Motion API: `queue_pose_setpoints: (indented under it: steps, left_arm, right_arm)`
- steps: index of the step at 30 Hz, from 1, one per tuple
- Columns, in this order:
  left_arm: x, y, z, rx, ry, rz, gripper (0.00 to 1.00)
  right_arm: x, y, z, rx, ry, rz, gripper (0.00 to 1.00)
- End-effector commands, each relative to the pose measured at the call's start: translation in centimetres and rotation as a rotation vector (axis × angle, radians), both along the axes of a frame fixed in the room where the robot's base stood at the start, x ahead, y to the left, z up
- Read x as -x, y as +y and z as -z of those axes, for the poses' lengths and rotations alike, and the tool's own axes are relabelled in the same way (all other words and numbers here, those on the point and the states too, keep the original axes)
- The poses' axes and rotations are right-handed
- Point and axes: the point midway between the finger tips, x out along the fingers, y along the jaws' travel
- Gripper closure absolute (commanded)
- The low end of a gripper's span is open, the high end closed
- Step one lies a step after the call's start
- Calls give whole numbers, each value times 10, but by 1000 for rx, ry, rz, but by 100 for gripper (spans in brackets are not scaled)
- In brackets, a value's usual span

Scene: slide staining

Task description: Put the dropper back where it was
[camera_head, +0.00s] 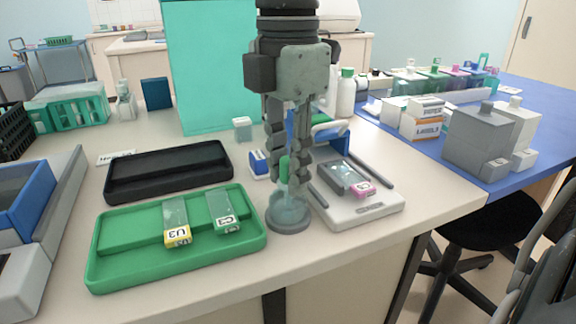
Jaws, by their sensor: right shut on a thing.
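My right gripper (291,185) comes down from the top centre, fingers pointing down. It is shut on the dropper (284,167), of which a green part shows between the fingers; the rest is mostly hidden. The fingertips are low over a round grey holder (288,226) with a clear, pale middle, between the green tray and the white device. I cannot tell whether the dropper's tip is inside the holder or just above it. My left gripper is not in view.
A green tray (110,270) holds slides labelled U3 (177,220) and C3 (223,210). A black tray (168,174) lies behind it. A white device (372,214) with a pink-labelled slide (345,180) stands close right. The table front is clear.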

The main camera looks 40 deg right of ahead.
Motion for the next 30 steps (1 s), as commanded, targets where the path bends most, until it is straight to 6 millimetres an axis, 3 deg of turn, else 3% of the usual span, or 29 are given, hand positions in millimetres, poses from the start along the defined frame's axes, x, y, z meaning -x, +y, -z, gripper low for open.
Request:
queue_pose_setpoints:
  steps: [1, 2, 6, 18, 23, 30]
  left_arm:
    - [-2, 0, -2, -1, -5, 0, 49]
    - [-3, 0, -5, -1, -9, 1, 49]
    - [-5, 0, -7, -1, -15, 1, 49]
    - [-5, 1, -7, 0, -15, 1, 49]
    - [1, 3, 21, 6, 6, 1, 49]
    - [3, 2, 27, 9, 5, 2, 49]
  right_arm:
    - [0, 0, 1, 0, 0, 0, 88]
    - [0, 0, 1, 0, 0, 0, 73]
    - [0, 0, 0, 0, 0, 0, 56]
    - [0, 0, -3, 0, 0, 0, 55]
    - [0, 0, -13, 0, 0, 0, 55]
    - [-2, -1, -67, 3, -7, 4, 55]
